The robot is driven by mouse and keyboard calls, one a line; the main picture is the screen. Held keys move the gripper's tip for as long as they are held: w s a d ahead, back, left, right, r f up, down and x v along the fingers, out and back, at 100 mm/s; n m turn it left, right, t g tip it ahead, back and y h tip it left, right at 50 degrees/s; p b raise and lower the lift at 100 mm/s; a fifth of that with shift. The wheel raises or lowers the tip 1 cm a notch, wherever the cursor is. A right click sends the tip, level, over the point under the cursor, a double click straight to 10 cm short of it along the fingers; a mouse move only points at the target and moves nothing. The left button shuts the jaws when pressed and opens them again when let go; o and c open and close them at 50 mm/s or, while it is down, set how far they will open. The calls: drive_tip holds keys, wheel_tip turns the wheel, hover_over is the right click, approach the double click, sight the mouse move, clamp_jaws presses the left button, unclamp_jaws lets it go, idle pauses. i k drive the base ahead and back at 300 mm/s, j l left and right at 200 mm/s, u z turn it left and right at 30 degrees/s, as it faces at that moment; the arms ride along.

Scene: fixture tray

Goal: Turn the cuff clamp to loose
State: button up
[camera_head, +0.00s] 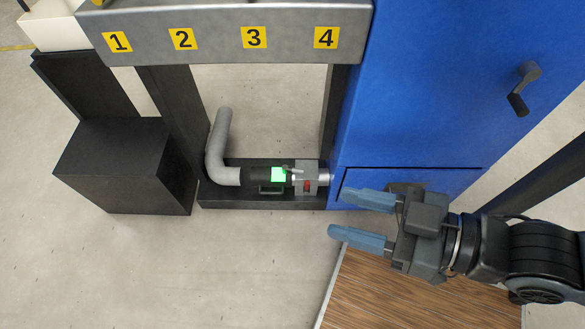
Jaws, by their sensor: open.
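The cuff clamp (306,178) is a small grey metal collar with a red mark on its front. It sits at the right end of a black pipe coupling (262,180) low in the frame of the fixture, close to the blue cabinet. A bright green patch (278,174) and a small lever-like piece show just left of the collar. Which way the clamp is turned is too small to tell. My gripper (348,217) is open and empty. Its two blue fingers point left, to the right of and nearer than the clamp, apart from it.
A grey bent hose (219,150) runs up from the coupling's left end. The blue cabinet (420,90) with a dark handle (523,90) stands at right. A grey numbered beam (220,32) spans above. A black box (120,165) stands left. The floor in front is clear.

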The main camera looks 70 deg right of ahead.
sight(285, 169)
drive_tip(key=z, duration=0.4)
drive_tip(key=i+j+z, duration=0.5)
drive_tip(key=j+z, duration=0.2)
drive_tip(key=i+j, duration=0.15)
drive_tip(key=j, duration=0.15)
drive_tip(key=i+j, duration=0.15)
drive_tip(key=j, duration=0.15)
drive_tip(key=i+j+z, duration=0.1)
drive_tip(key=j, duration=0.2)
drive_tip(key=i+j, duration=0.15)
drive_tip(key=j, duration=0.15)
